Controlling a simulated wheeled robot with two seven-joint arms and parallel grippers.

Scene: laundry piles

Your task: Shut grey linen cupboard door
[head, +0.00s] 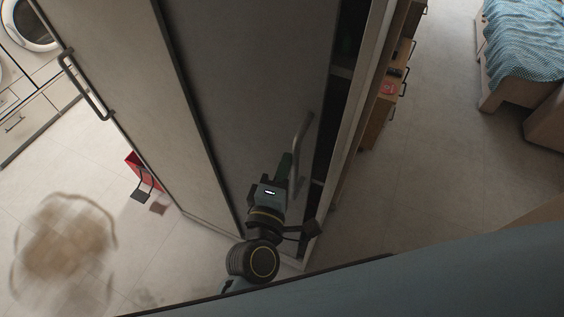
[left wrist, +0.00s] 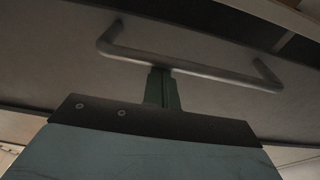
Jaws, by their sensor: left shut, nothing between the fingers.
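The grey cupboard door (head: 245,75) stands ajar in the head view, with a dark gap and shelf edges showing at its right side. Its bar handle (head: 302,140) is near that edge. My left gripper (head: 285,163) is shut and empty, with its tip at the door face beside the handle. In the left wrist view, the closed fingers (left wrist: 162,88) reach up to the handle bar (left wrist: 195,66) on the door (left wrist: 60,50). I cannot tell whether they touch it. My right gripper is not in view.
A lighter panel with its own handle (head: 82,85) stands left of the door. A red object (head: 140,172) and a blurred basket-like shape (head: 65,240) are on the floor at left. Wooden drawers (head: 392,95) and a bed (head: 525,45) are at right, with clear floor (head: 430,170) between.

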